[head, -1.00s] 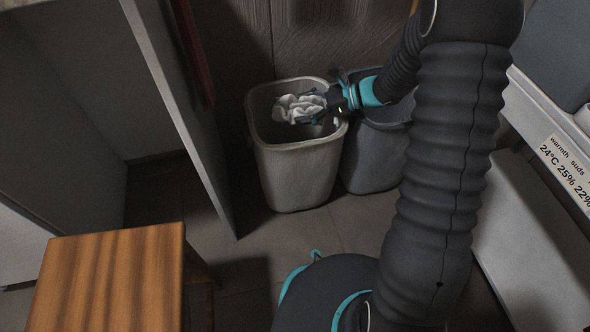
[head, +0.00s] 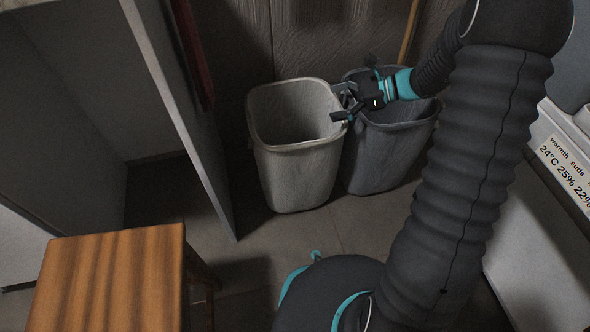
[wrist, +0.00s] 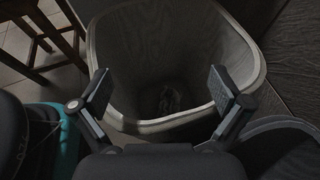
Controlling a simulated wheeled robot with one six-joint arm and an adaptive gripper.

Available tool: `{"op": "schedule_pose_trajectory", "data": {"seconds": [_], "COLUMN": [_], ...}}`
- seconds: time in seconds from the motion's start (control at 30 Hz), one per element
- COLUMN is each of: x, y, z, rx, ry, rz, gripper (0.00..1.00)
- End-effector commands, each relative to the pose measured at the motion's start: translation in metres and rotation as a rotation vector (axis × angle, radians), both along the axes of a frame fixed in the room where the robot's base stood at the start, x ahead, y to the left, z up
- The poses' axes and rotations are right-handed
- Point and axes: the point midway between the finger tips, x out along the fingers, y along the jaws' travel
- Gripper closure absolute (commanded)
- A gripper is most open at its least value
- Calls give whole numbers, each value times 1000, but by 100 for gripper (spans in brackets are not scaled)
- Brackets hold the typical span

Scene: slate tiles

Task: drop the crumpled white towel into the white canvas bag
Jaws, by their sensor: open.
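The white canvas bag (head: 298,178) shows as a pale, open-topped, bin-like container on the floor in the head view. It also shows in the wrist view (wrist: 125,50), where I look down into it. A small crumpled shape, the towel (wrist: 170,98), lies dim at its bottom; the head view does not show it. My gripper (head: 341,103) is at the bag's right rim. In the wrist view my gripper (wrist: 160,88) has its fingers wide apart with nothing between them.
A darker grey bin (head: 385,160) stands close against the bag's right side. A wooden stool (head: 105,280) is at the front left. A tall panel (head: 180,110) rises left of the bag. A white appliance (head: 545,220) is at the right. Some floor is clear in front.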

Motion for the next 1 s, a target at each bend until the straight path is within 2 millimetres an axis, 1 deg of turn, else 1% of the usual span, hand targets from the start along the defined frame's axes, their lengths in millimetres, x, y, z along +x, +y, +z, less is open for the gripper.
{"op": "schedule_pose_trajectory", "data": {"seconds": [0.03, 0.1, 0.3, 0.83, 0.93, 1.0], "x": [0, -1, -2, -3, -9, -19], "y": [-9, -17, -30, -31, -28, -24], "z": [3, 7, 12, 14, 24, 35], "rx": [-1, 0, 0, -3, -30, -69], "ry": [-1, 0, 1, -2, -27, -62], "rz": [-3, -2, 1, 3, 25, 59], "gripper": [0, 0, 0, 0, 0, 0]}}
